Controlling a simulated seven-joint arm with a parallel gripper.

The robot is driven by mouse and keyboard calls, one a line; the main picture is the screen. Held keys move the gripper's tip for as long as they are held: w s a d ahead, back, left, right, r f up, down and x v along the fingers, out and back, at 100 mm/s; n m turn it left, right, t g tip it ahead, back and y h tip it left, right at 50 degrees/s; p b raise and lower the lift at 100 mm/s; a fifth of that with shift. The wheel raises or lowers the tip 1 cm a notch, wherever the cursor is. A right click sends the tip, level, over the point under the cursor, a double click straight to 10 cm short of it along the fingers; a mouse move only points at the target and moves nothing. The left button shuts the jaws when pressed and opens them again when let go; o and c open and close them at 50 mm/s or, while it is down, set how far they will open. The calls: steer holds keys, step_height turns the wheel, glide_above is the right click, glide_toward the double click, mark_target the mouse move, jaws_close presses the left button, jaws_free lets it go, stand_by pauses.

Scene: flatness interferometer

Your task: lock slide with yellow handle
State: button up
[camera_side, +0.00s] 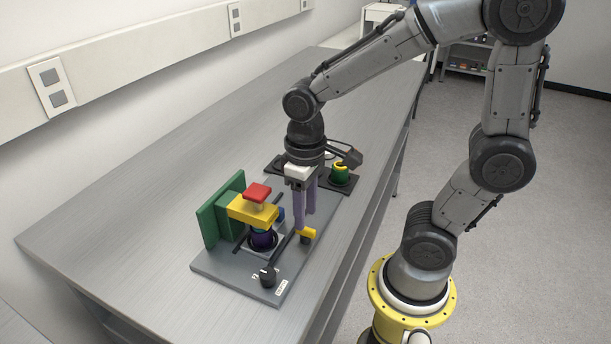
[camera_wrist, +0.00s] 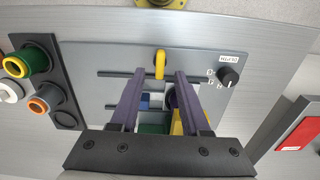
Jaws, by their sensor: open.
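The yellow handle (camera_side: 308,235) stands near the front edge of the grey base plate (camera_side: 215,268), beside a dark rail (camera_side: 285,242). My gripper (camera_side: 305,226) points down over the plate, with its purple fingers apart and empty. In the wrist view, the handle (camera_wrist: 159,64) shows in the gap between the open fingertips (camera_wrist: 158,74), near their ends. I cannot tell whether a finger touches it. A small blue part (camera_side: 281,213) is partly hidden behind the fingers. The slide itself is hard to make out.
On the plate stand a green upright block (camera_side: 211,218), a yellow arm (camera_side: 250,211) with a red top (camera_side: 257,192), a dark purple round part (camera_side: 262,240) and a black knob (camera_side: 267,275). A black tray (camera_wrist: 66,118) holds a green-yellow ring (camera_wrist: 32,59) and an orange-grey ring (camera_wrist: 44,103).

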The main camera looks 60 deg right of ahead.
step_height(320, 180, up, 10)
steer(key=shift+r, duration=0.15)
steer(key=shift+r, duration=0.1)
stand_by(0.3)
steer(key=s+d+f+t, duration=0.1)
steer(key=s+t, duration=0.4)
steer(key=s, duration=0.1)
steer(key=shift+f+t, duration=0.3)
steer(key=shift+f, duration=0.05)
